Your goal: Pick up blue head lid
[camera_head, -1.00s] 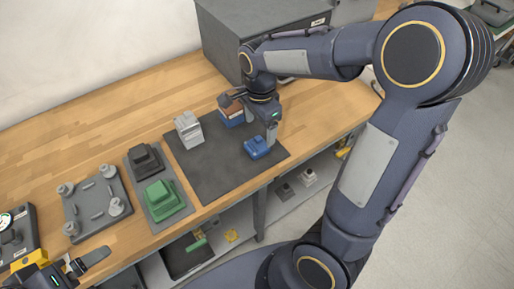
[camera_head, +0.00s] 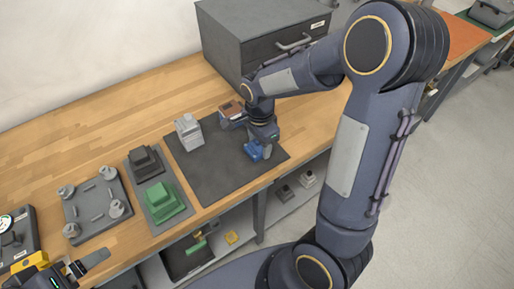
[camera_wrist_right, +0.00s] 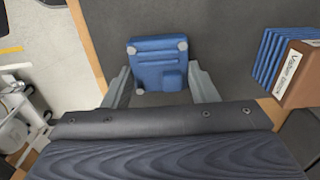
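The blue head lid (camera_head: 252,152) lies on the dark mat, near the mat's front right edge. In the right wrist view the blue head lid (camera_wrist_right: 158,62) is a blocky blue piece with pale grey corners. My right gripper (camera_wrist_right: 158,70) is open, with one finger on each side of the lid; I cannot tell whether they touch it. In the head view the right gripper (camera_head: 260,143) is over the lid and partly hides it. My left gripper (camera_head: 80,264) is at the bottom left, away from the lid; its finger opening is unclear.
A brown box with blue contents (camera_wrist_right: 298,78) stands close to the right gripper. A grey-white block (camera_head: 188,133) stands on the mat (camera_head: 210,178). Green (camera_head: 163,200) and dark (camera_head: 145,160) stepped pieces are left of the mat. A grey cabinet (camera_head: 250,50) stands behind.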

